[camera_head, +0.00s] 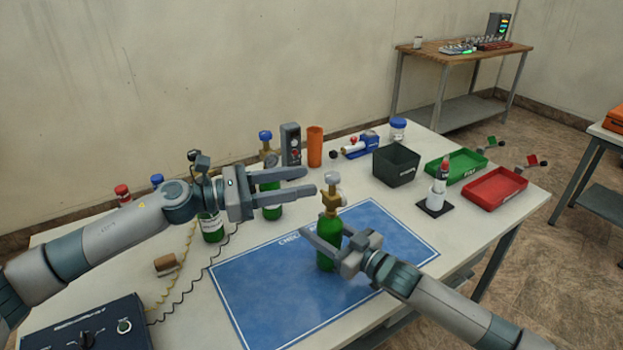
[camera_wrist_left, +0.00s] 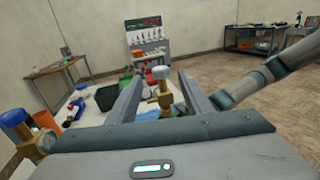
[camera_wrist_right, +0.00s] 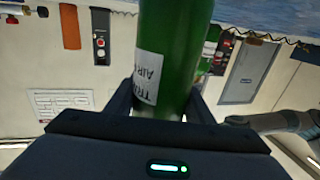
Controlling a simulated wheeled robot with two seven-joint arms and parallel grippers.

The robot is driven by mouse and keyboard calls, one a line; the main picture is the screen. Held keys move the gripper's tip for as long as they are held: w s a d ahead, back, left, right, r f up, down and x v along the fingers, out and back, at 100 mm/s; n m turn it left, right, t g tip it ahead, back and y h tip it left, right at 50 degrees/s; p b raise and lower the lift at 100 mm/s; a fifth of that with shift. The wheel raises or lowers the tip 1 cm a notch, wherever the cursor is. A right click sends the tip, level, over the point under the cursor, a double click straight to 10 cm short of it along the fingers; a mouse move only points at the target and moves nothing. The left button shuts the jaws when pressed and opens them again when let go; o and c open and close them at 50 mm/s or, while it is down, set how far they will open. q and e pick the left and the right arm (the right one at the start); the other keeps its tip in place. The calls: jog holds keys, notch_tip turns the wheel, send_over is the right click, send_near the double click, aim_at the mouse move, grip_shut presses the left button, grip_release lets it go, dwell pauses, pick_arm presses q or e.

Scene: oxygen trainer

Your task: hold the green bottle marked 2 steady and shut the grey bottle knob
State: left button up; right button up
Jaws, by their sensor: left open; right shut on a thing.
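A green bottle (camera_head: 329,222) with a brass valve and a grey knob (camera_head: 333,178) stands upright over the blue mat (camera_head: 270,300). My right gripper (camera_head: 327,237) is shut around its body. The right wrist view shows the green body (camera_wrist_right: 175,50) between the fingers, with a white label; I cannot read a 2 on it. My left gripper (camera_head: 310,181) is open and level, at the height of the knob and just left of it. In the left wrist view the grey knob (camera_wrist_left: 160,72) appears between the two open fingers, beyond the palm. I cannot tell whether they touch it.
A green bottle with a blue knob (camera_head: 265,135) and another green bottle (camera_head: 211,228) stand behind the left arm. A black bin (camera_head: 396,165), green tray (camera_head: 437,170) and red tray (camera_head: 484,194) are at right. A control box (camera_head: 95,332) is front left.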

dwell(0.4)
jog(key=o, duration=1.7)
jog(key=v, duration=1.2)
